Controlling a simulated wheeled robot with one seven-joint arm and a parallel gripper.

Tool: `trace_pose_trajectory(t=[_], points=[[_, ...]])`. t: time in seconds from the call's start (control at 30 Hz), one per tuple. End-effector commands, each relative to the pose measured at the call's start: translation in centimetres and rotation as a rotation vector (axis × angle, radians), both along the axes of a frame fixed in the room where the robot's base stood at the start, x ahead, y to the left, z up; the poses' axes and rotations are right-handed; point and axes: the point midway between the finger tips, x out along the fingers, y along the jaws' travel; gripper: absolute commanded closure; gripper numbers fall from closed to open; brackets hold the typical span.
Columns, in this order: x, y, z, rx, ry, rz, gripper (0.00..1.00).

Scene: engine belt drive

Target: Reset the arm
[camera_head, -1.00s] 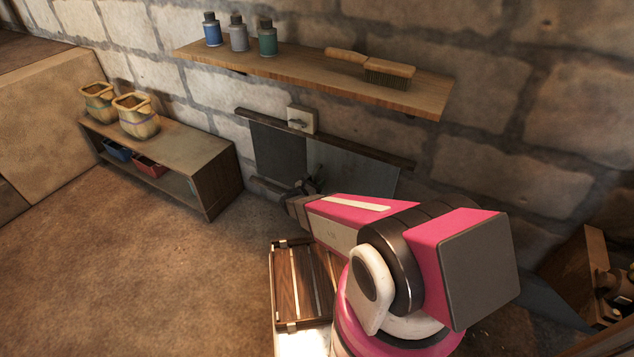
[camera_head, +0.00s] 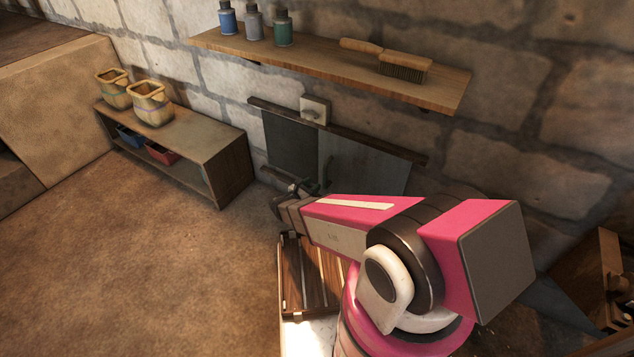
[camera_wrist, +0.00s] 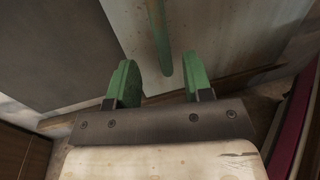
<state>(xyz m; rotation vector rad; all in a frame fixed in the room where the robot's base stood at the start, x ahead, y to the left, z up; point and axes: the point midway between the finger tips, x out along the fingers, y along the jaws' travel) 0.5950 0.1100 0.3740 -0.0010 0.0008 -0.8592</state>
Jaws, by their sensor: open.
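My gripper (camera_wrist: 160,85) is open in the wrist view, with its two green fingers apart and nothing between them. Beyond the fingers is a grey sliding panel with a green vertical handle (camera_wrist: 160,40); the handle's lower end shows above the gap between the fingers, and I cannot tell how far off it is. In the head view my pink and white arm reaches toward the wall, and the gripper (camera_head: 290,190) is small and dark in front of the panels. The dark panel (camera_head: 290,145) and the lighter grey panel (camera_head: 365,165) sit side by side below a wooden rail.
A wall shelf (camera_head: 330,65) holds bottles (camera_head: 253,22) and a brush (camera_head: 404,66). A low cabinet (camera_head: 215,150) with two pots (camera_head: 150,103) stands at left. A slatted wooden crate (camera_head: 292,280) lies below my arm. A wooden box (camera_head: 590,270) is at right. The floor at left is clear.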

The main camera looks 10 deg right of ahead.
Motion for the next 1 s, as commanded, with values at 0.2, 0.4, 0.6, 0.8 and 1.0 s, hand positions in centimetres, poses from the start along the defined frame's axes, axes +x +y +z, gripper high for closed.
trace_pose_trajectory(t=[0.2, 0.4, 0.6, 0.8, 1.0], points=[[-0.4, 0.4, 0.0, 0.0, 0.0, 0.0, 0.54], [-0.3, 0.4, 0.0, 0.0, 0.0, 0.0, 0.54], [-0.3, 0.4, 0.0, 0.001, 0.0, -0.001, 0.54], [-0.8, -1.9, 1.6, 0.108, -0.027, -0.089, 0.54], [-2.6, -6.9, 4.8, 0.41, -0.123, -0.341, 0.54]])
